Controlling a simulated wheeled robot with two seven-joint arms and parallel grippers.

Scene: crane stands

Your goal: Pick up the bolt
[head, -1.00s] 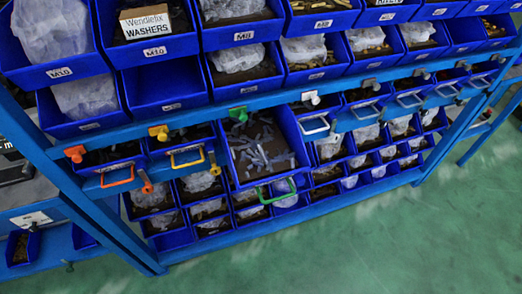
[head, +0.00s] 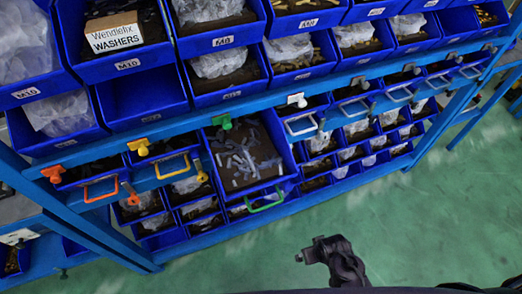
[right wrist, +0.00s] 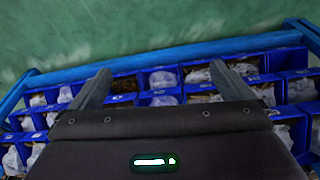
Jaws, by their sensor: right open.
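Several grey bolts (head: 245,160) lie loose in the pulled-out blue drawer (head: 281,150) with the green handle (head: 266,201) and green knob. Which one is the task's bolt cannot be told. My right gripper (right wrist: 160,70) is open and empty in the right wrist view, its two fingers wide apart in front of the lower bins. In the head view, a dark part of my right arm (head: 335,260) shows at the bottom, over the green floor, below and right of the drawer. My left gripper is not in view.
Blue racks of bins stand above the drawer, with a Wendlefix washers box (head: 115,32) at upper left. Orange (head: 101,191) and yellow (head: 172,166) handles are left of the drawer; white handles are right. The green floor (head: 420,220) in front is clear.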

